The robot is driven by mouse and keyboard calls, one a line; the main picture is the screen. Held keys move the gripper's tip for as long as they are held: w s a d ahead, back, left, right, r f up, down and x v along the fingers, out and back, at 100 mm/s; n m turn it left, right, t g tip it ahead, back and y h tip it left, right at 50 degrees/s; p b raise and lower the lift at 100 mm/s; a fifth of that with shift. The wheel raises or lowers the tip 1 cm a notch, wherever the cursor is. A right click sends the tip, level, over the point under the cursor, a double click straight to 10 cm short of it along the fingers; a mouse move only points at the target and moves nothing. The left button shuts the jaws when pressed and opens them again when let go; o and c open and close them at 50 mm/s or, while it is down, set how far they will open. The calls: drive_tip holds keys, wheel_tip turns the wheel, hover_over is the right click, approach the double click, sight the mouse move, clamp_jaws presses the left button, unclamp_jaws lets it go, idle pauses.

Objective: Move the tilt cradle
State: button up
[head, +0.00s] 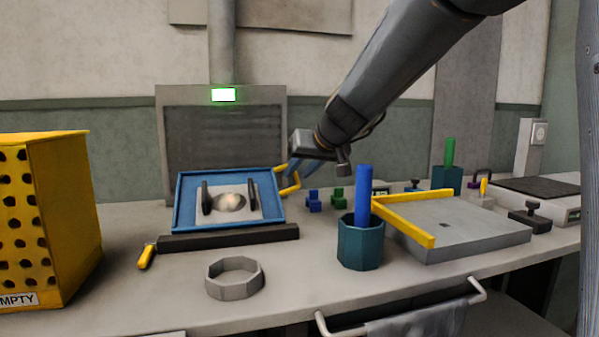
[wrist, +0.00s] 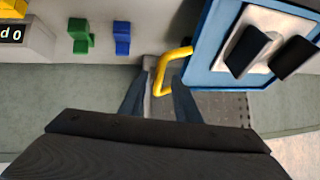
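The tilt cradle (head: 180,205) is a blue tilted tray on a dark base bar at the left-centre of the bench. It has a pale plate with two dark upright blocks and a shiny round spot between them. A yellow handle (head: 290,184) sticks out on its right side. My gripper (head: 290,167) is at this handle, at the cradle's back right corner. In the wrist view the blue tray (wrist: 205,55) is at upper right. The handle (wrist: 163,68) reaches between my two spread fingers (wrist: 155,88), with gaps visible. Whether either finger touches it is unclear.
Blue (head: 313,200) and green (head: 338,198) blocks stand right of the cradle. A teal cup (head: 360,245) with a blue rod, a grey slab (head: 470,235) with a yellow bar, a grey ring (head: 234,279) and a yellow perforated box (head: 65,215) surround it. A vented panel (head: 220,125) stands behind.

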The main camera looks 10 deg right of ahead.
wheel_tip(320, 180, up, 10)
drive_tip(key=p, duration=0.3)
idle(0.4)
